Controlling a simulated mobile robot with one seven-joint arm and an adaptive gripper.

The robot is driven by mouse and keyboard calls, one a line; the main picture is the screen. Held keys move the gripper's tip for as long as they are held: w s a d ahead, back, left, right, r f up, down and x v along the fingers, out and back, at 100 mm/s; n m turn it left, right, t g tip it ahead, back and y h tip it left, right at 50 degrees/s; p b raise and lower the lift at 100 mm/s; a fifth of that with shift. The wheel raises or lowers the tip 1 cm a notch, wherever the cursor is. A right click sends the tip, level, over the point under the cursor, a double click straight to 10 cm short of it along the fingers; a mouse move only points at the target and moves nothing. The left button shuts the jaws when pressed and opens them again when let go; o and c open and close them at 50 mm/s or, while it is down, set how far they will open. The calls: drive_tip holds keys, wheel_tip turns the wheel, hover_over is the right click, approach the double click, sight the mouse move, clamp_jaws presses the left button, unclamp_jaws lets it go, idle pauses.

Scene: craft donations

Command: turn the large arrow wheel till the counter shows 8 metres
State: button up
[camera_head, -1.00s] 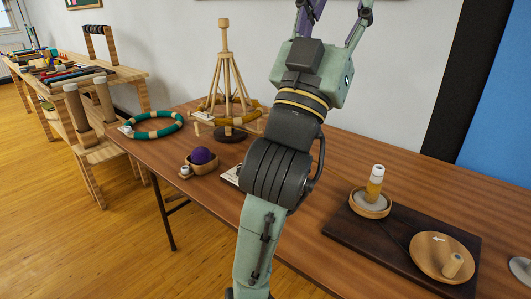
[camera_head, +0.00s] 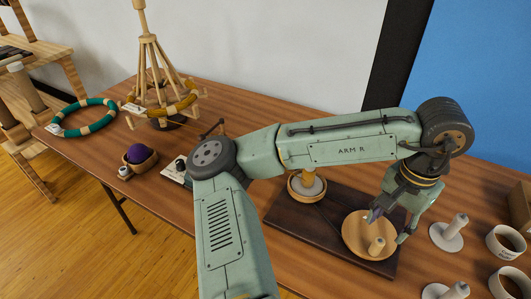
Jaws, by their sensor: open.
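The large arrow wheel (camera_head: 356,238) is a round wooden disc with an upright peg handle (camera_head: 376,247), on the right part of a dark base board (camera_head: 291,216). Its arrow is mostly hidden by my gripper. My gripper (camera_head: 389,225) is open and points down over the wheel's right side, near the peg. One finger shows in front of the disc, the other just beyond its right edge. I cannot tell whether either touches. A smaller round holder (camera_head: 306,190) on the board's left is partly behind my arm. I cannot make out a counter reading.
White spools (camera_head: 447,235) and cups (camera_head: 505,242) stand close to the right of the board. A wooden yarn swift (camera_head: 153,75), a teal ring (camera_head: 83,118) and a bowl with a purple ball (camera_head: 138,155) are on the left. Bare table (camera_head: 290,113) lies behind my arm.

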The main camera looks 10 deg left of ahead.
sight(380, 240)
drive_tip(key=shift+f+b, duration=4.2)
drive_tip(key=shift+f, duration=0.25)
